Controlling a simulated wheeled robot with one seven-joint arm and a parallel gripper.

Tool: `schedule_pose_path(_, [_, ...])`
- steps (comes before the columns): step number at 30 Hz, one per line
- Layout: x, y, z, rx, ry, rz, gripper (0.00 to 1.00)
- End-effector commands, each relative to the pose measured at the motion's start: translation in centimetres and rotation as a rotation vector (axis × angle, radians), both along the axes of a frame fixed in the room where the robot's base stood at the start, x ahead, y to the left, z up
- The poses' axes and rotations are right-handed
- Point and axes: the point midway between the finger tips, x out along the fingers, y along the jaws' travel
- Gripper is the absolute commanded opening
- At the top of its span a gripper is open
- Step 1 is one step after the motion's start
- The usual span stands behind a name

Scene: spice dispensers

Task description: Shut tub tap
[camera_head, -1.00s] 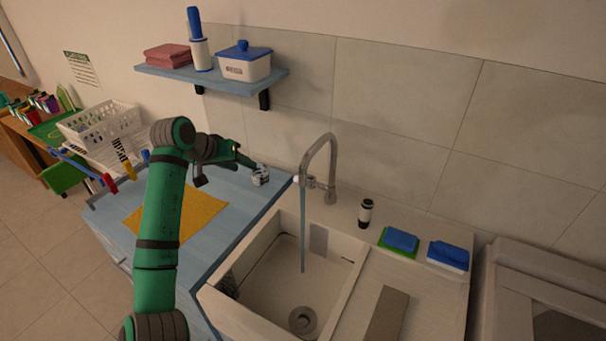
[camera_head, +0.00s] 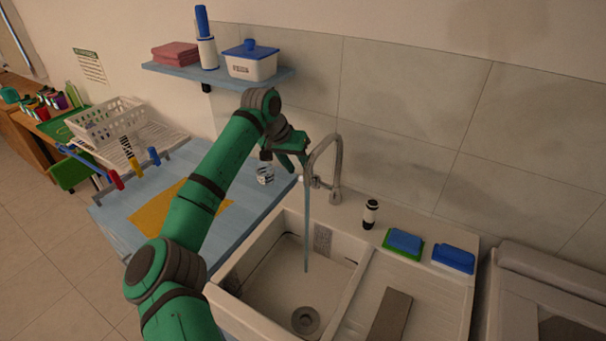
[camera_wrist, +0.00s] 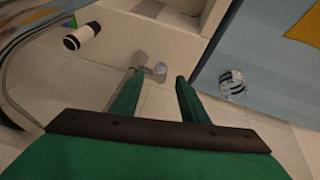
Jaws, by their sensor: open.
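The metal tub tap (camera_head: 338,165) stands behind the white tub (camera_head: 255,255), its arched spout pouring a thin stream of water (camera_head: 306,235). A small lever or knob (camera_head: 316,182) shows low on its left side. My gripper (camera_head: 303,160) is at the tap's left, above that knob and close to the spout. In the wrist view the open green fingers (camera_wrist: 158,78) point down, and a small grey cylinder (camera_wrist: 160,72), likely the tap's knob, shows between them. I cannot tell whether they touch it. The spout (camera_wrist: 12,75) curves along the left edge.
A striped jar (camera_head: 265,174) stands on the blue counter, left of my gripper. A blue shelf (camera_head: 215,78) hangs above; the tiled wall is close behind.

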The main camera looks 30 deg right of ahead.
Motion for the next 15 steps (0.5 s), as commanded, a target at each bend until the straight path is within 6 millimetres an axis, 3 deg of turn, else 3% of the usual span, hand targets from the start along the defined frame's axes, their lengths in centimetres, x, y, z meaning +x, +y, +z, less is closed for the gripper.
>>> schedule_pose_path(6, [0.2, -1.2, -2.6, 0.001, 0.001, 0.000, 0.40])
schedule_pose_path(15, [0.3, -1.7, -3.5, 0.000, 0.000, -0.001, 0.40])
